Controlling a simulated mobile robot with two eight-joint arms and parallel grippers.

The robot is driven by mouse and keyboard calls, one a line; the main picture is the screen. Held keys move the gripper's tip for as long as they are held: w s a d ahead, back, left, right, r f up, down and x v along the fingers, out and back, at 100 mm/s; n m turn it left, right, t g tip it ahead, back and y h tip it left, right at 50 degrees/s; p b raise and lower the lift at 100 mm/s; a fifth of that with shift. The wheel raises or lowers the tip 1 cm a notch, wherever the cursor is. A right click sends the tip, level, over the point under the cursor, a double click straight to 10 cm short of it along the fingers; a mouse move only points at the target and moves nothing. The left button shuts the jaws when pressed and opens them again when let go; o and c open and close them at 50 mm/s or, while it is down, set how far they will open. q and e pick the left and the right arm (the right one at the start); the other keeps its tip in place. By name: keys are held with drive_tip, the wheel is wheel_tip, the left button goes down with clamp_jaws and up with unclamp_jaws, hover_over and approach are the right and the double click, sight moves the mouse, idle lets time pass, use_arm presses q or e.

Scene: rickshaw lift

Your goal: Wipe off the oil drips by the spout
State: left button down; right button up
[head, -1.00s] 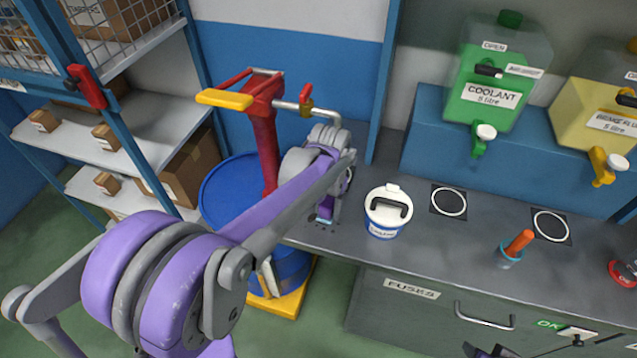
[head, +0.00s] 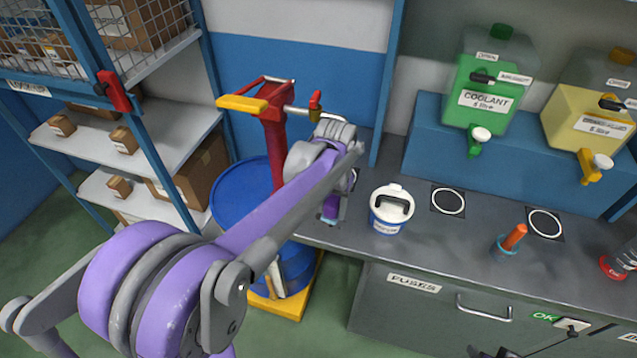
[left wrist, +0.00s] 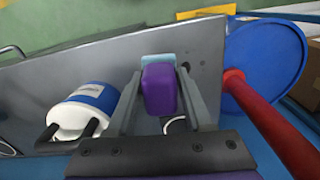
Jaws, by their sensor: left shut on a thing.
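My left gripper (left wrist: 160,105) is shut on a purple block with a light blue pad (left wrist: 158,60) at its end. The pad is over or on the grey bench top, near the bench edge beside the blue drum; contact cannot be told. In the head view, my left gripper (head: 330,205) is partly hidden by its own arm. Small dark spots (left wrist: 186,66) show on the bench just right of the pad in the wrist view; they may be oil drips. The spout pipe (head: 300,112) runs from the red pump (head: 272,140) towards the bench, its end hidden behind my arm.
A white-lidded blue tub (head: 391,212) stands just right of the gripper; it also shows in the wrist view (left wrist: 88,110). The blue drum (head: 235,195) is on the left. An orange-handled tool (head: 512,238) stands farther right. Coolant (head: 490,95) and yellow (head: 590,110) tanks stand behind.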

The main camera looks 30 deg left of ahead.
use_arm(q)
drive_tip(key=shift+r+p, duration=0.5)
drive_tip(key=shift+r, duration=0.95)
use_arm(e)
drive_tip(key=shift+w+r, duration=0.1)
drive_tip(key=shift+r, duration=0.85)
